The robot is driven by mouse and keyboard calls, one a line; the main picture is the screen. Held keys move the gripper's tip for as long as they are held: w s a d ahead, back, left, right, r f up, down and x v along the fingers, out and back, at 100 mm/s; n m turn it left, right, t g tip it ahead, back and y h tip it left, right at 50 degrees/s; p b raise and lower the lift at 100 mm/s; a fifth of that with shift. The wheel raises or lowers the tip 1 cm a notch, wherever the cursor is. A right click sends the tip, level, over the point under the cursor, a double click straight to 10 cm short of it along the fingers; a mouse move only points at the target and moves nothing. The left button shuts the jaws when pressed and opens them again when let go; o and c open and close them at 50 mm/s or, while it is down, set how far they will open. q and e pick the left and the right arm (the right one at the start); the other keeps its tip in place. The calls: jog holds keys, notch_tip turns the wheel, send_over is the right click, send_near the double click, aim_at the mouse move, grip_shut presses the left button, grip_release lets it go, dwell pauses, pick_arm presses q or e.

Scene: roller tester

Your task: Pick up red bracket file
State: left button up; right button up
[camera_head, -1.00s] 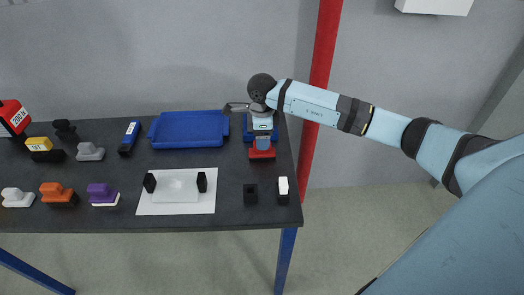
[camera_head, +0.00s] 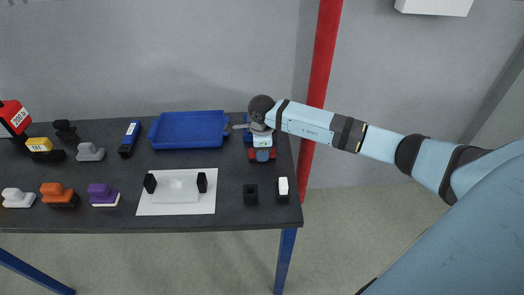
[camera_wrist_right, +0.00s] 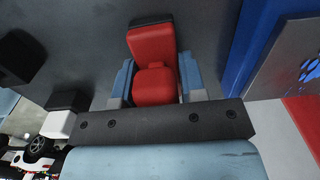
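The red bracket file (camera_head: 253,155) lies on the dark table near its right end, partly covered by my right gripper (camera_head: 263,155) in the head view. In the right wrist view, the red bracket file (camera_wrist_right: 152,70) has a raised block and a dark strip at its far end. The blue-grey fingers of my right gripper (camera_wrist_right: 157,82) stand apart on either side of it, very close to its sides. I cannot make out firm contact. My left gripper is not in view.
A blue tray (camera_head: 188,145) lies left of the right gripper. A white plate (camera_head: 176,208) with black blocks is in front of it. A black block (camera_head: 250,194) and a black-and-white block (camera_head: 283,190) stand near the front edge. Several coloured parts fill the left side.

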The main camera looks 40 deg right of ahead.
jog(key=shift+c, duration=1.3)
jog(key=shift+r, duration=0.25)
notch_tip(320, 180, up, 20)
jog(key=shift+f, duration=0.2)
jog(key=shift+o, duration=1.1)
